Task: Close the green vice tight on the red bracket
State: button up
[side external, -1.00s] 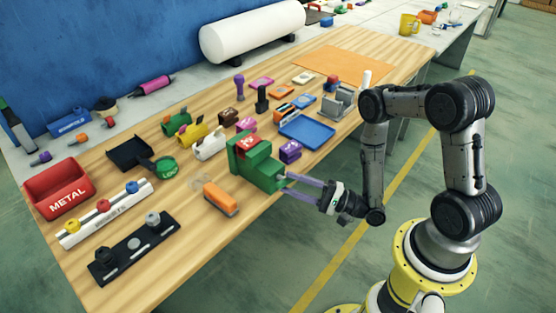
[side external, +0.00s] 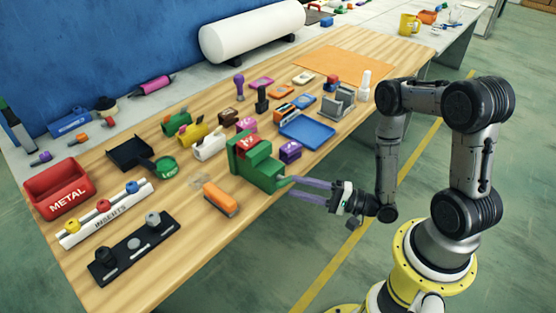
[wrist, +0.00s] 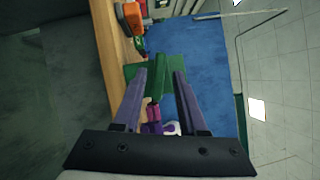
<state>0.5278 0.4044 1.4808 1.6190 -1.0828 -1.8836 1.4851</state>
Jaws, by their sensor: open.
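The green vice (side external: 258,170) stands near the front edge of the wooden table. The red bracket (side external: 248,141) sits in the top of the vice, between its jaws; I cannot tell whether a gap is left. My gripper (side external: 288,187) is in front of the vice, at the table edge, with its long purple fingers pointing at the vice's front. The fingers are open and hold nothing. In the wrist view, the green vice (wrist: 158,70) shows between and beyond the fingertips. The bracket cannot be made out clearly there.
An orange-handled brush (side external: 221,200) lies left of the vice. A purple block (side external: 290,151) and a blue tray (side external: 307,130) are close on its right. Several small coloured parts stand behind.

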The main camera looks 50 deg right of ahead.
jog(key=shift+w, duration=0.1)
jog(key=shift+w, duration=1.05)
grip_shut()
jog(key=shift+f, duration=0.1)
jog(key=shift+m+t, duration=0.3)
jog(key=shift+m, duration=0.3)
grip_release()
